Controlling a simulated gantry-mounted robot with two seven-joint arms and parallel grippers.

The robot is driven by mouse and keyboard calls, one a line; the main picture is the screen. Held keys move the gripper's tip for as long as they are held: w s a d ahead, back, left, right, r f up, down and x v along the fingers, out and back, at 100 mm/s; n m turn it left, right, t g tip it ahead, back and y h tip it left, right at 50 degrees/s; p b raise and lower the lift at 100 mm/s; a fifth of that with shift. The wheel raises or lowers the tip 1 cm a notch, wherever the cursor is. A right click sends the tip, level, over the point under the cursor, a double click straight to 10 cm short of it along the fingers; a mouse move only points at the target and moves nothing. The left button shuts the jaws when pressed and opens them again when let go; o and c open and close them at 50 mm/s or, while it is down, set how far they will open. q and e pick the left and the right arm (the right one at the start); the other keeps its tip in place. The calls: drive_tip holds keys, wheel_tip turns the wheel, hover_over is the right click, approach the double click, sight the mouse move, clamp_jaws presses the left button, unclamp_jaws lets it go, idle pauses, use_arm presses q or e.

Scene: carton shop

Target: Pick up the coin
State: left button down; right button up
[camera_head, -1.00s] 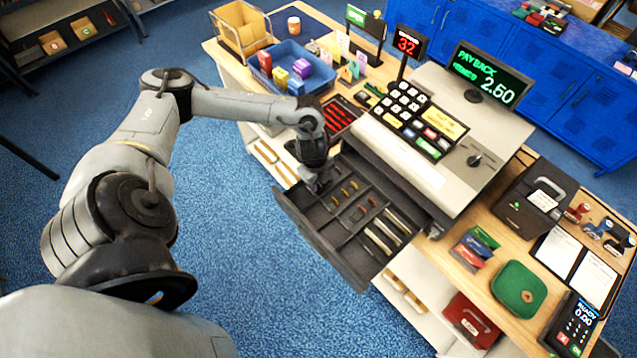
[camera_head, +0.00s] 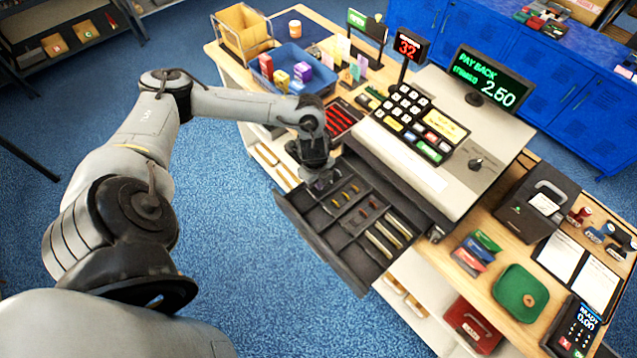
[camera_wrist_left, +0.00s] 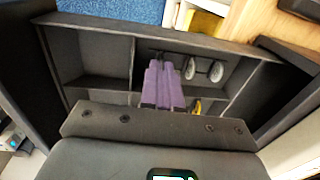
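The open cash drawer (camera_head: 357,283) has dark compartments holding coins. Two silver round coins (camera_wrist_left: 203,70) lie side by side in a compartment in the left wrist view. A gold piece (camera_wrist_left: 196,106) shows partly in the neighbouring compartment, and gold coins (camera_head: 346,195) show in the head view. My left gripper (camera_head: 320,184) points down into the drawer's left end. Its purple fingers (camera_wrist_left: 163,80) are close together, just left of the silver coins in the wrist view. Whether anything is between the fingertips is not clear. My right gripper is not in view.
The register (camera_head: 430,160) stands behind the drawer. A blue tray (camera_head: 315,80) with small boxes is on the counter at the left. A green dish (camera_head: 520,292) and a card terminal (camera_head: 577,325) are at the right. Low divider walls surround the gripper.

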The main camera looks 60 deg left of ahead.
use_arm(q)
wheel_tip(320, 180, up, 2)
drive_tip(key=shift+r+b, duration=0.15)
drive_tip(key=shift+b, duration=0.2)
drive_tip(key=w+d+r+p, duration=0.2)
drive_tip(key=d+r+p, duration=0.3)
drive_tip(key=d, duration=0.6)
drive_tip(key=shift+w+d+r, duration=0.15)
drive_tip(key=shift+w+r, duration=0.2)
drive_tip(key=shift+r, duration=0.9)
